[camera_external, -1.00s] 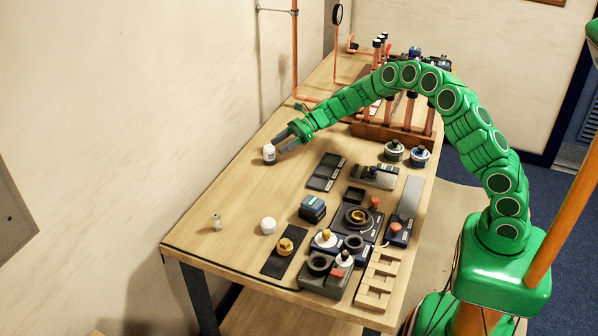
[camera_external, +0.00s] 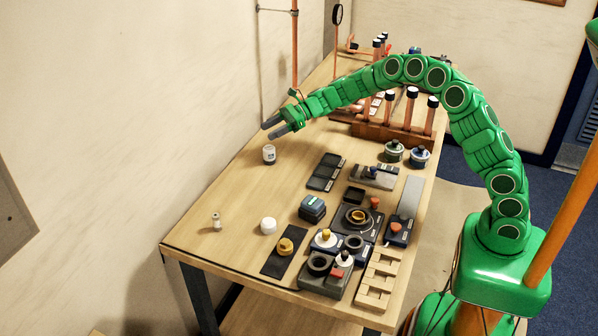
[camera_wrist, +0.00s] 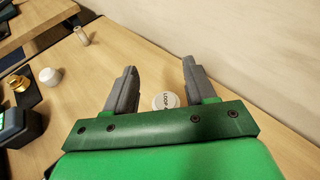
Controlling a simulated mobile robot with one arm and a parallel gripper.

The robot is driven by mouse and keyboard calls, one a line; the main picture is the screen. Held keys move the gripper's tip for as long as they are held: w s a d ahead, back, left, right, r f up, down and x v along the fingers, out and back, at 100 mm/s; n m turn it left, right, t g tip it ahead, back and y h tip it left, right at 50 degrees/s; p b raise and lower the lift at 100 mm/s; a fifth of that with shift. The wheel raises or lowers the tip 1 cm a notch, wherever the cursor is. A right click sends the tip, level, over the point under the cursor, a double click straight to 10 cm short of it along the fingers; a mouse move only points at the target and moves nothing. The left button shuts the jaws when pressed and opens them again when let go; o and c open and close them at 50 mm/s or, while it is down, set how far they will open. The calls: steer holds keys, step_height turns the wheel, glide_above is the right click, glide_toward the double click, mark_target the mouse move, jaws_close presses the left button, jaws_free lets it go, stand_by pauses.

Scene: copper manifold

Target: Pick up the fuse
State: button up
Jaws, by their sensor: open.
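The small pale cylinder with narrower ends, which looks like the fuse (camera_external: 216,221), stands upright near the table's left front edge. It also shows at the upper left of the wrist view (camera_wrist: 82,36). My gripper (camera_external: 270,130) is open and empty, above the table near its left edge, well behind the fuse. In the wrist view its two fingers (camera_wrist: 160,66) are spread apart with bare table and wall beyond them. The fuse lies outside the fingers, far to the left.
A small white-lidded jar (camera_external: 269,154) stands just below my gripper; its lettered lid (camera_wrist: 166,101) shows between the finger bases. A white round cap (camera_external: 268,226) stands right of the fuse. Dark blocks and fixtures (camera_external: 358,217) crowd the right side. The table between jar and fuse is clear.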

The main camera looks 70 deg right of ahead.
steer(key=w+a+r+m+t+h, duration=0.1)
steer(key=w+a+r+t, duration=0.1)
steer(key=a, duration=0.6)
steer(key=w+a+r+m+t, duration=0.1)
steer(key=w+a+r+t, duration=0.15)
steer(key=a, duration=0.55)
steer(key=g, duration=0.4)
glide_toward(212, 230)
step_height(212, 230, up, 8)
steer(key=w+a, duration=0.1)
steer(key=a, duration=0.1)
steer(key=shift+h, duration=0.5)
step_height(212, 230, down, 5)
steer(key=shift+r, duration=0.15)
steer(key=shift+w+f+t, duration=0.15)
steer(key=shift+f+t, duration=0.1)
steer(key=shift+f, duration=0.3)
steer(key=shift+m, duration=0.3)
steer(key=shift+x, duration=3.75)
